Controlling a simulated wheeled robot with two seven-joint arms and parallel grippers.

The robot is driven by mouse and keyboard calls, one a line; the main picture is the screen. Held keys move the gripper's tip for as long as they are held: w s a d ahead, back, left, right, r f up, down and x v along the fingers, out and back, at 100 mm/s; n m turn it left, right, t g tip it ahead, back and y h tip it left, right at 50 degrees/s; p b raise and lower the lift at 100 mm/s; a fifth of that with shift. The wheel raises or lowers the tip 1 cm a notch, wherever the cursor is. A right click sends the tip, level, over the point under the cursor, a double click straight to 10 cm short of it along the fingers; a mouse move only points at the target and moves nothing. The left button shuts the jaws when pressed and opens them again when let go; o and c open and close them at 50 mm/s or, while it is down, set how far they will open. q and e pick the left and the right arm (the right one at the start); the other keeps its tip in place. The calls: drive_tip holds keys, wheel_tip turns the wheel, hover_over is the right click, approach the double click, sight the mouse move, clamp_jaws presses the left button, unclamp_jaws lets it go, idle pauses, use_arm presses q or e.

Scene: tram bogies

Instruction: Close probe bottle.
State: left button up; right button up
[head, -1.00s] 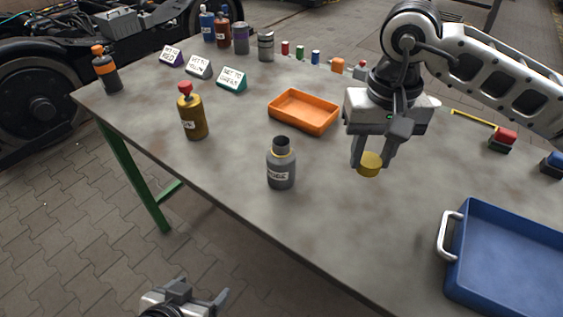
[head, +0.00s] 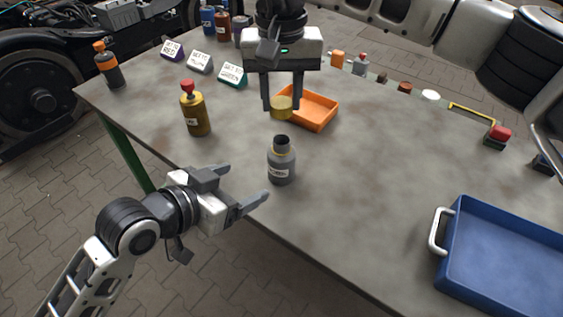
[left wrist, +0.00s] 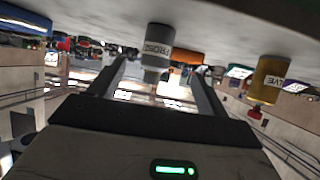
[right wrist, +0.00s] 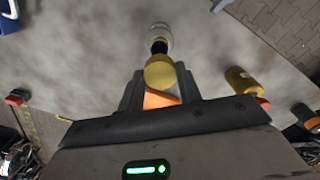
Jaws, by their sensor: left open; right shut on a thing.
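The probe bottle (head: 281,163) is grey with a white label, a yellow ring and an open dark neck. It stands upright near the table's front edge. It also shows in the left wrist view (left wrist: 158,45), between the open fingers but beyond them, and in the right wrist view (right wrist: 160,36). My right gripper (head: 283,105) is shut on a yellow cap (head: 281,108), held above the table, behind and above the bottle's neck; the cap shows in the right wrist view (right wrist: 160,72). My left gripper (head: 246,188) is open and empty at the table's front edge, left of the bottle.
An orange tray (head: 322,119) lies behind the bottle. A mustard bottle with a red cap (head: 196,115) stands to its left. A blue tray (head: 500,262) is at the right. Label signs (head: 201,62) stand at the back.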

use_arm(q)
drive_tip(key=shift+w+d+r+m+h, duration=0.3)
drive_tip(key=shift+w+d+r+h, duration=0.1)
drive_tip(key=shift+w+r, duration=0.25)
drive_tip(key=x, duration=1.1)
drive_tip(key=shift+w+d+f, duration=0.1)
drive_tip(key=shift+w+d, duration=0.15)
drive_tip(key=shift+w, duration=0.1)
drive_tip(key=c, duration=1.5)
use_arm(e)
hover_over(282, 140)
drive_tip(key=shift+f, duration=2.5)
drive_tip(key=shift+f, duration=0.1)
drive_tip(key=shift+f, duration=0.8)
